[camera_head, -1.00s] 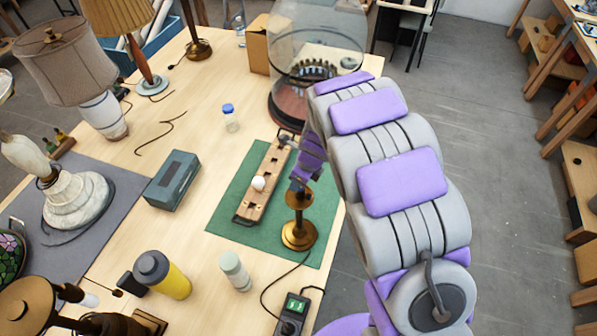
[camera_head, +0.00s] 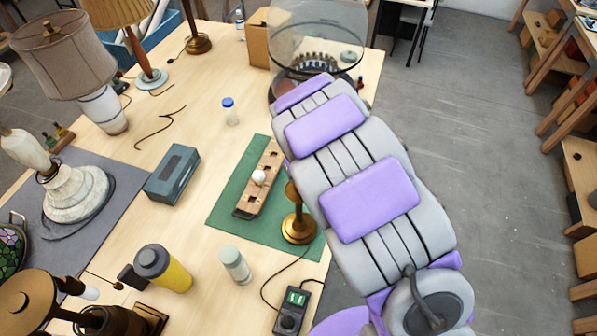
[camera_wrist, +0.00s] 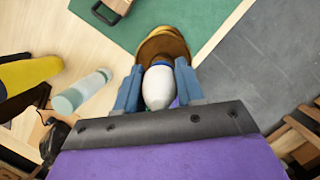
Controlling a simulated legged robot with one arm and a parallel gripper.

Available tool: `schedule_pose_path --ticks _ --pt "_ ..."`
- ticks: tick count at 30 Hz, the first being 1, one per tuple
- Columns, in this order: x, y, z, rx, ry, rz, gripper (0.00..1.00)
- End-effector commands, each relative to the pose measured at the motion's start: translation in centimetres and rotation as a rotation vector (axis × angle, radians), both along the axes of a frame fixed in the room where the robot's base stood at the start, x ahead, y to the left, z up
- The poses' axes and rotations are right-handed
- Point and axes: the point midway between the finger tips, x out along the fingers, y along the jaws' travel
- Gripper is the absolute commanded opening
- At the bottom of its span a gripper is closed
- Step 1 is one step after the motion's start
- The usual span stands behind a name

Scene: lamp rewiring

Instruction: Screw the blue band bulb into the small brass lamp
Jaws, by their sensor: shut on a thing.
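The bulb (camera_wrist: 157,90) is white, with a blue band showing at its far end. My gripper (camera_wrist: 157,78) is shut on it, one blue finger on each side. The small brass lamp (camera_head: 298,229) stands on the front right of the green mat, its upper part hidden by my arm in the head view. In the wrist view the lamp's brass base (camera_wrist: 166,44) shows directly beyond the bulb, so the bulb is in line with it. I cannot tell whether the bulb touches the socket. My gripper is hidden in the head view.
A wooden rack (camera_head: 250,203) with another white bulb (camera_head: 258,177) lies on the green mat (camera_head: 231,180). A pale bottle (camera_head: 235,264), a yellow bottle (camera_head: 166,270) and a black device with a green display (camera_head: 293,310) stand near the lamp. A glass dome (camera_head: 318,35) stands behind.

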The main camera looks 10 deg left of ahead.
Motion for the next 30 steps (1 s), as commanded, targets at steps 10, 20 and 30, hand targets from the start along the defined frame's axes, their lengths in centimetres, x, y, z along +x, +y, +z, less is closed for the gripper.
schedule_pose_path --ticks 10,20,30 --pt "0.01 -0.07 -0.02 0.002 0.001 -0.061 0.41" --pt "-0.04 -0.1 -0.01 0.001 0.002 -0.059 0.67" --pt "-0.15 -0.22 0.62 0.001 0.001 -0.058 0.67"
